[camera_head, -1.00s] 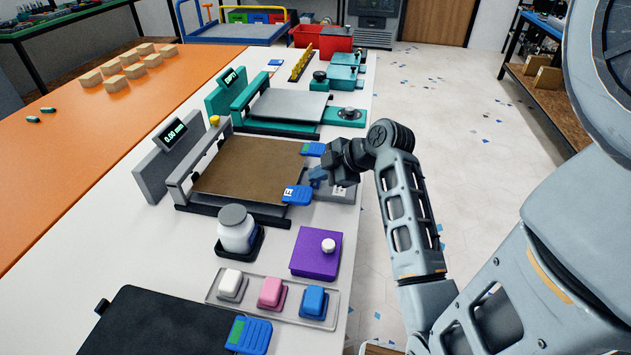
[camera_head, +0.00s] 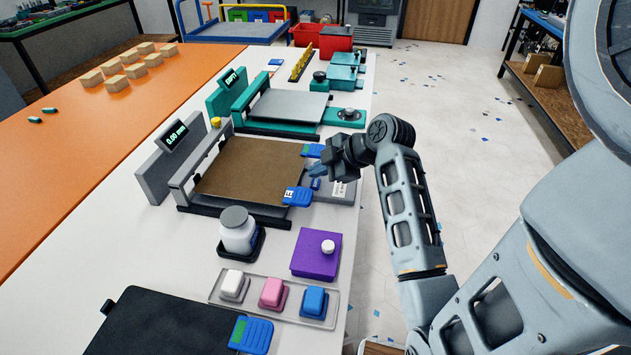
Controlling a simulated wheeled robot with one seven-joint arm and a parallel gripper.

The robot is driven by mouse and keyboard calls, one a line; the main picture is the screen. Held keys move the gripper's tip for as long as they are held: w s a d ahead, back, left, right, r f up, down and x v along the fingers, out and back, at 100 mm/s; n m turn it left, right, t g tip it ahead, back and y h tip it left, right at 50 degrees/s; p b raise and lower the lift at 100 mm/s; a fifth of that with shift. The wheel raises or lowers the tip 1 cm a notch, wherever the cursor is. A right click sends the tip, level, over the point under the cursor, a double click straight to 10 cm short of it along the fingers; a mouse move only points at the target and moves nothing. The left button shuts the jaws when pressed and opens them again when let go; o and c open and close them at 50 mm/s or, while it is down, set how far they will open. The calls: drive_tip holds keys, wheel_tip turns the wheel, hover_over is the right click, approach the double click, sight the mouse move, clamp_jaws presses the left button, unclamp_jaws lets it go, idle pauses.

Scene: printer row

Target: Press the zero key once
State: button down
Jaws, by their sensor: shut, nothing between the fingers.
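The grey printer (camera_head: 183,181) has a brown bed (camera_head: 250,168) and a tilted display (camera_head: 174,135) that seems to read 0.00 mm. A small blue key (camera_head: 316,184) shows on the grey panel at the printer's right end; its marking is too small to read. It is the likely zero key. My gripper (camera_head: 313,170) is shut and empty, with its blue-grey fingertips just above and beside this key. A small gap seems to show between tips and key. Part of the panel is hidden by the gripper.
Blue clips (camera_head: 297,196) sit at the bed's right edge. A teal printer (camera_head: 286,105) stands behind. In front are a white jar (camera_head: 238,231), a purple box with a white knob (camera_head: 316,254), and a clear tray (camera_head: 263,306) of coloured buttons. Open floor lies right of the table.

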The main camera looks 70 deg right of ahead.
sight(319, 184)
drive_tip(key=shift+r+p, duration=1.8)
drive_tip(key=shift+r, duration=0.6)
drive_tip(key=shift+f, duration=0.1)
